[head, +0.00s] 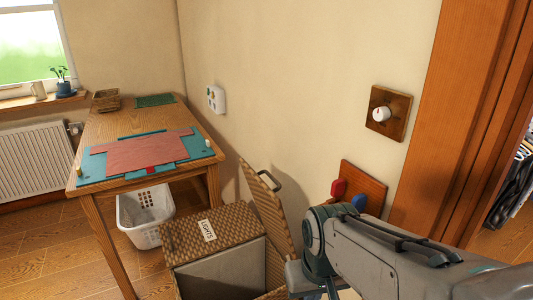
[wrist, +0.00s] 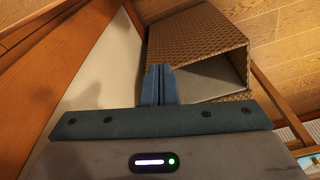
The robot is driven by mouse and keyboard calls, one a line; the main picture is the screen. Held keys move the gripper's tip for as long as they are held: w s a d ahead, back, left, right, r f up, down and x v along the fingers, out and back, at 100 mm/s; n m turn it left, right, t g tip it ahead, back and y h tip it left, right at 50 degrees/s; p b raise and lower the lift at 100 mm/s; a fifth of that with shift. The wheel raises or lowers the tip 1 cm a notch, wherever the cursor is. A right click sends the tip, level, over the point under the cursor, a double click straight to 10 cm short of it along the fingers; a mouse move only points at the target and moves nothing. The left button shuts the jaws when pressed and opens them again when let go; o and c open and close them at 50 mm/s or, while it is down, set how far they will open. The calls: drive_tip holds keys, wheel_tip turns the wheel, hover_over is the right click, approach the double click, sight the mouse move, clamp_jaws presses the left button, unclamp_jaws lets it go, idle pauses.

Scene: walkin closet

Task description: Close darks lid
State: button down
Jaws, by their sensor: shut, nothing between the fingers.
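A woven two-part hamper (head: 185,250) stands on the floor in front of the wall. Its left lid, labelled LIGHTS (head: 207,231), is down. The other lid (head: 268,208), presumably the darks lid, stands raised, tilted towards the wall, with a dark handle near its top. My arm hides much of the compartment below it. In the wrist view my gripper (wrist: 159,70) is shut and empty, its fingertips close to the woven hamper (wrist: 195,40) and its open side. I cannot tell whether they touch. In the head view the fingertips are not clearly visible.
A wooden table (head: 92,124) with folded red cloth (head: 148,153) on a teal mat stands left of the hamper, a white basket (head: 145,212) beneath it. A wooden panel with red and blue hooks (head: 361,190) and a dial (head: 382,114) are on the wall. A door frame (head: 450,120) stands right.

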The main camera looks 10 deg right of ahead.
drive_tip(key=w+r+m+p, duration=0.1)
drive_tip(key=w+r+p, duration=0.2)
drive_tip(key=r+p, duration=0.65)
drive_tip(key=w+r+m+p, duration=0.1)
drive_tip(key=w+r+p, duration=0.35)
drive_tip(key=r, duration=0.75)
drive_tip(key=w+d+f+m+g+p, duration=0.15)
drive_tip(key=w+m, duration=0.25)
drive_tip(key=w, duration=0.5)
drive_tip(key=w+d+f+m, duration=0.2)
drive_tip(key=w+f+m, duration=0.15)
drive_tip(key=w, duration=0.65)
drive_tip(key=w+d+f+m, duration=0.2)
drive_tip(key=w+m, duration=0.3)
drive_tip(key=w, duration=0.4)
drive_tip(key=a+f+p, duration=0.3)
drive_tip(key=f, duration=0.6)
drive_tip(key=shift+s+a, duration=0.2)
drive_tip(key=shift+a, duration=0.2)
drive_tip(key=shift+a, duration=0.15)
drive_tip(key=shift+f, duration=0.1)
